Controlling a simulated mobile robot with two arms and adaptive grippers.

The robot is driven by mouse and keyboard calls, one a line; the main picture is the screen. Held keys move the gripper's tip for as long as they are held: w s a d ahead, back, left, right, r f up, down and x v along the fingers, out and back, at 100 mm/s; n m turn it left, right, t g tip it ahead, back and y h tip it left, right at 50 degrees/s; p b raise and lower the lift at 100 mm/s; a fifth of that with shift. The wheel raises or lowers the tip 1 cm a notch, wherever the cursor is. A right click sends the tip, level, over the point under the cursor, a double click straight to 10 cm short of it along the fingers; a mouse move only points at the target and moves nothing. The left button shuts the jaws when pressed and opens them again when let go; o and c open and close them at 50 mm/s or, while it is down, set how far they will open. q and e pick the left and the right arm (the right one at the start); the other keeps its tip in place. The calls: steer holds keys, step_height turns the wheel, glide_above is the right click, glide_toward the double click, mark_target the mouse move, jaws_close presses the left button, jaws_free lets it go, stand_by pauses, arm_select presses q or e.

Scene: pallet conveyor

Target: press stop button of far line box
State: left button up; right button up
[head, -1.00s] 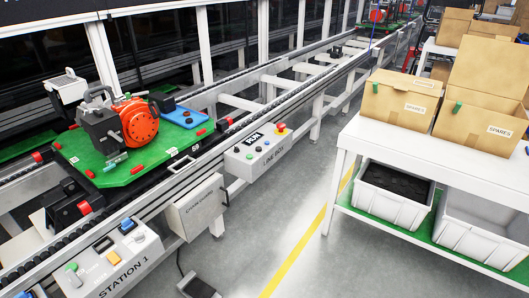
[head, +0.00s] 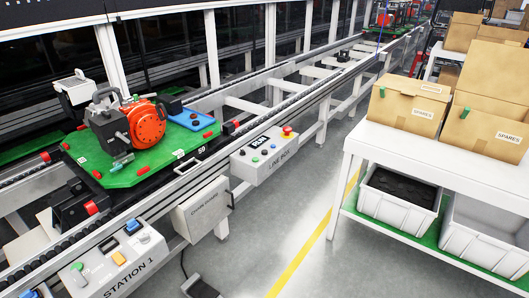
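A grey-white line box (head: 266,158) marked LINE BOX is mounted on the near side of the conveyor, around the middle of the head view. It has a small dark display reading RUN (head: 261,139). A red mushroom button on a yellow base (head: 287,131) is at its far right end. Several small buttons, including a green one (head: 255,159), are on its top face. No second line box can be made out farther along the line. Neither of my grippers is in view.
A green pallet (head: 122,176) with an orange engine (head: 147,122) sits on the conveyor. A white shelf table (head: 390,148) with cartons stands right, across an open aisle.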

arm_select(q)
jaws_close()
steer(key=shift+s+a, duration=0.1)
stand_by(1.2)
